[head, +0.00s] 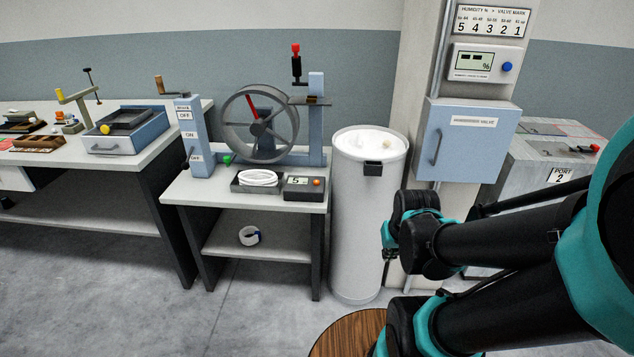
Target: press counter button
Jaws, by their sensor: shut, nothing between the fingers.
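The counter (298,194) is a small dark box at the front right of the small bench. Its display shows a 5, and an orange round button (317,182) sits at the right of its top. My gripper (386,282) hangs low in front of the white bin, to the right of the counter and apart from it. Its fingers are small and dark in this view and look shut and empty. No part of my arm covers the counter or its button.
A hand-wheel reel (262,124) stands behind the counter, with a tray (240,182) of white coils beside it. A tall white bin (352,220) stands right of the bench (195,187). A blue valve cabinet (462,155) and humidity display (484,62) hang on the pillar.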

